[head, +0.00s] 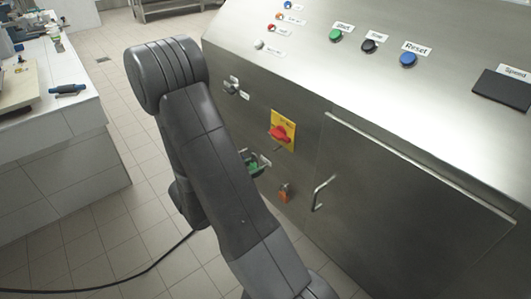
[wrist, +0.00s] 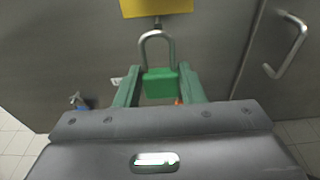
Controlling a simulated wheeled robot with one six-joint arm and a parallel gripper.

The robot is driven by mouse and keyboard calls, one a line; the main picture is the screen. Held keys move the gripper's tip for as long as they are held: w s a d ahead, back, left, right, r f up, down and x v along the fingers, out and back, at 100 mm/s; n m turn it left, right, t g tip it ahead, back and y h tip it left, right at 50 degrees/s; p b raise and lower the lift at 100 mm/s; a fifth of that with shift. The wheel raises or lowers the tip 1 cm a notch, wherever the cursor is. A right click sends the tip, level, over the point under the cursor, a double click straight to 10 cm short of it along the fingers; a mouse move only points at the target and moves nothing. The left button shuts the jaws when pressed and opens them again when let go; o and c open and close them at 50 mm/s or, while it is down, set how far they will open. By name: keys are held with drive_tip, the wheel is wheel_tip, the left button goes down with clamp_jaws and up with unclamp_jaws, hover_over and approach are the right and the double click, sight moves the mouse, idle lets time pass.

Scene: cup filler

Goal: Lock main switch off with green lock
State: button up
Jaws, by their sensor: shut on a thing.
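The main switch (head: 281,133) is a red knob on a yellow plate (head: 283,122) on the steel machine front. The plate's lower part shows at the top of the wrist view (wrist: 156,8), with a small metal piece (wrist: 157,22) below it; the red knob is out of that frame. My gripper (wrist: 159,84) is shut on the green lock (wrist: 160,83), a padlock held upright with its metal shackle up. The shackle's top lies just below the metal piece; I cannot tell whether they touch. In the head view my gripper (head: 255,163) is below left of the switch, partly behind my arm.
An orange item (head: 285,192) hangs on the machine front below the switch. A door handle (head: 321,193) stands out to the right. A metal fitting (head: 233,87) is up left. A white counter (head: 65,120) stands left, with open tiled floor between.

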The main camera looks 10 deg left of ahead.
sight(282, 155)
drive_tip(key=shift+r+x, duration=0.15)
drive_tip(key=shift+x, duration=1.7)
drive_tip(key=shift+r+x, duration=0.15)
drive_tip(key=shift+x, duration=1.75)
drive_tip(key=shift+w+d+f+b, duration=0.4)
drive_tip(key=shift+w+b, duration=0.15)
drive_tip(key=shift+b, duration=0.15)
drive_tip(key=o, duration=1.1)
drive_tip(key=v, duration=1.4)
drive_tip(key=shift+d+p, duration=0.1)
drive_tip(key=shift+p, duration=0.2)
drive_tip(key=shift+b+x, duration=0.3)
drive_tip(key=shift+x, duration=6.6)
